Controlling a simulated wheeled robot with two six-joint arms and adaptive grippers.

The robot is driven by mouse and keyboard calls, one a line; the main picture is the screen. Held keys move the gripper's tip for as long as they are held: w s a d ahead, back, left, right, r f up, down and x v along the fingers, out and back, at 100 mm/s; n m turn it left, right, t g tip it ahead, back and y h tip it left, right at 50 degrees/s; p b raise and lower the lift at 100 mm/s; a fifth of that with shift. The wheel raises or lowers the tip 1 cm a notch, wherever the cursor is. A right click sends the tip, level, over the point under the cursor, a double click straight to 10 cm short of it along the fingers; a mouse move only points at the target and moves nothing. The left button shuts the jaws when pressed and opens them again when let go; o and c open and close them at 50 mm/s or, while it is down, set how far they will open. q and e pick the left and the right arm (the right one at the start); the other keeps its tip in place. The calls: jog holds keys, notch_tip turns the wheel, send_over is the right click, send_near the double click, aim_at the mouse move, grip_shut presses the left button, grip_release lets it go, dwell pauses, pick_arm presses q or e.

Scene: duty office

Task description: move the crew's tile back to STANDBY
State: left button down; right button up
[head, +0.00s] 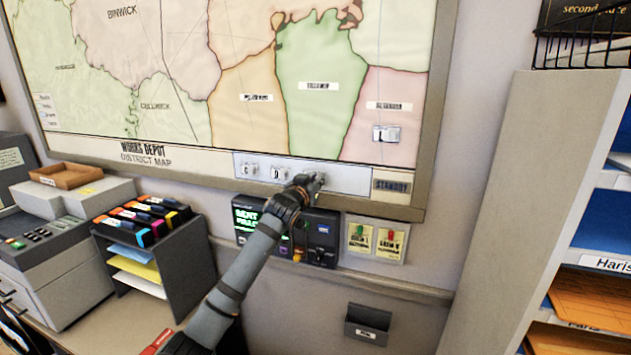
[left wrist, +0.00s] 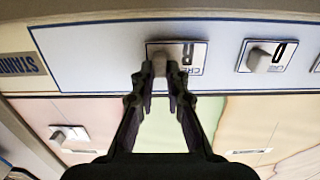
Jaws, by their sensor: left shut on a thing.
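The pale STANDBY strip (head: 350,181) runs along the bottom of the district map (head: 320,110), with its STANDBY label (head: 391,186) at the right end. Two white tiles, C (head: 249,169) and D (head: 280,173), sit on the strip. My left gripper (head: 308,183) is at the strip, right of D. In the left wrist view, which is upside down, its fingers (left wrist: 161,78) are shut on the knob of a crew tile (left wrist: 190,58), which lies over the strip. Its letter looks like R. Another tile (head: 386,133) is on the pink district above. My right gripper is out of view.
A file rack (head: 183,260) and a desk machine (head: 50,250) stand left. A tall shelf (head: 520,200) stands right.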

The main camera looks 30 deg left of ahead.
pick_arm(q)
jog(key=shift+w, duration=0.25)
jog(key=c, duration=1.6)
grip_release()
jog(key=o, duration=0.3)
jog(key=shift+s, duration=0.15)
jog(key=shift+v, duration=6)
